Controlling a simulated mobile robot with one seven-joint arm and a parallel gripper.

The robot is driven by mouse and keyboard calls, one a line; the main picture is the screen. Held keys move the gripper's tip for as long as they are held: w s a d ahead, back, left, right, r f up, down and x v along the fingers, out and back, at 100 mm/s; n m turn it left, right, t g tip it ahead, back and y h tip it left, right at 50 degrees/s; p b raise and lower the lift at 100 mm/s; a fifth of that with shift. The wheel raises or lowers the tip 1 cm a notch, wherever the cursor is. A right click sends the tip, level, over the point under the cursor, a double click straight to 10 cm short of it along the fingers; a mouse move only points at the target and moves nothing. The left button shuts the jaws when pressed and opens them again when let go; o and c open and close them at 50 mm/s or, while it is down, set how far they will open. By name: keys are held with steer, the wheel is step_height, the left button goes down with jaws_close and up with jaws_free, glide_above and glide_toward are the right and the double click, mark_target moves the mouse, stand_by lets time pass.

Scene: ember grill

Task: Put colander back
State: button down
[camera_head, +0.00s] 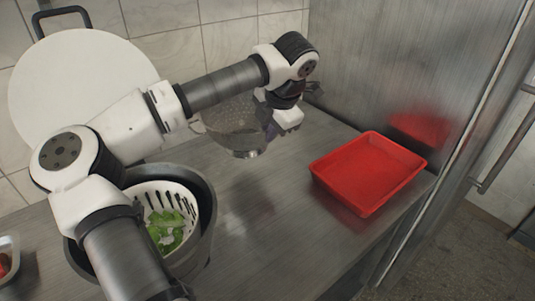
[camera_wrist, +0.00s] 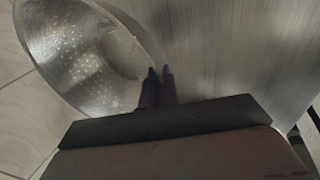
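The colander (camera_head: 232,124) is a perforated metal bowl with a small round foot, in the head view behind and below my forearm, which hides part of it. It appears to hang a little above the steel counter, with a dark reflection below it. My gripper (camera_head: 274,127) is at its right side. In the wrist view, the two dark fingers (camera_wrist: 159,73) are close together at the rim of the colander (camera_wrist: 85,55), whose inside shows at upper left. They look shut on the rim, and the colander moves clear of the picture's right half.
A red tray (camera_head: 368,172) sits on the counter at right, near the steel side wall. A grey pot (camera_head: 205,190) with a white slotted basket (camera_head: 190,196) of green leaves stands at front left. A round white board (camera_head: 75,75) leans at the back left. The counter's middle is clear.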

step_height(320, 180, down, 8)
steer(key=p, duration=0.1)
steer(key=shift+p, duration=0.35)
steer(key=shift+f, duration=0.2)
steer(key=c, duration=1.7)
jaws_free()
steer(key=shift+r, duration=0.1)
steer(key=b+v, duration=0.3)
steer(key=v, duration=0.9)
